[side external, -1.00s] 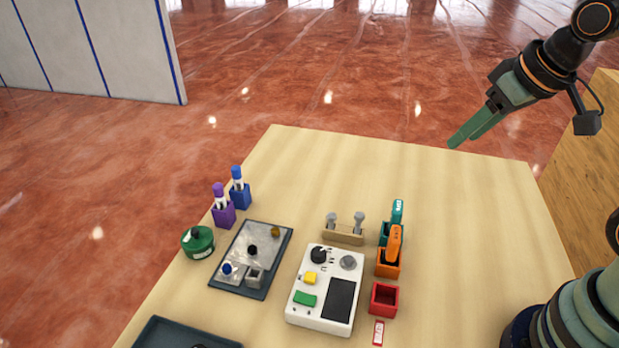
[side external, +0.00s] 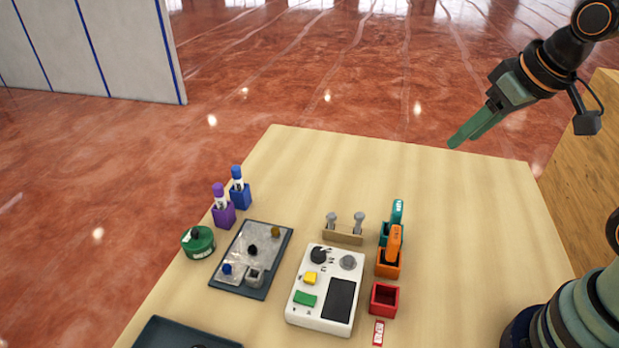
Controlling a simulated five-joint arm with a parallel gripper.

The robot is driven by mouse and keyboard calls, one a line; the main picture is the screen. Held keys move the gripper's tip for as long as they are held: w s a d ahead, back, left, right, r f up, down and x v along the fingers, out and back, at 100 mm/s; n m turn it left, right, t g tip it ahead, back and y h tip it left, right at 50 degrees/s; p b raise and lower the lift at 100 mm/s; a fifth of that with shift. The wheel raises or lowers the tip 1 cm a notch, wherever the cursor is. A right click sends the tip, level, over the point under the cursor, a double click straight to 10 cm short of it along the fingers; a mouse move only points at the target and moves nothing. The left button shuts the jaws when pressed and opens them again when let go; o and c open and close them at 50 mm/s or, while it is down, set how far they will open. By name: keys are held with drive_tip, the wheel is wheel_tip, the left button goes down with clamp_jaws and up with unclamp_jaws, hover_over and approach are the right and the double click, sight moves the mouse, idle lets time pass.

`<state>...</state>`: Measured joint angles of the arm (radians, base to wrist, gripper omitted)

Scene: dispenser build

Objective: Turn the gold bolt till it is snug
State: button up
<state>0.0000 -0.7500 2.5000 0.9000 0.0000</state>
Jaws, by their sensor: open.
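The gold bolt (side external: 275,231) stands near the far right corner of a dark plate (side external: 239,289) with a grey top on the table. Its thread is too small to see, so I cannot tell how tight it sits. A black knob (side external: 252,249), a blue knob (side external: 227,268) and a small grey block (side external: 255,275) are on the same plate. My gripper (side external: 457,142) is open and empty, above the far right part of the table, well apart from the bolt.
Left of the plate are a green round container (side external: 198,242), a purple holder (side external: 223,214) and a blue holder (side external: 240,194). Right are a white control box (side external: 325,290), a wooden rack (side external: 343,235), and teal, orange (side external: 389,266) and red (side external: 384,299) holders. The table's far part (side external: 330,165) is clear.

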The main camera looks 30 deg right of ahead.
drive_tip(key=n+g, duration=0.6)
drive_tip(key=n, duration=1.7)
hover_over(275, 230)
wheel_tip(275, 230, down, 12)
wheel_tip(275, 230, down, 11)
drive_tip(key=shift+f, duration=0.15)
clamp_jaws()
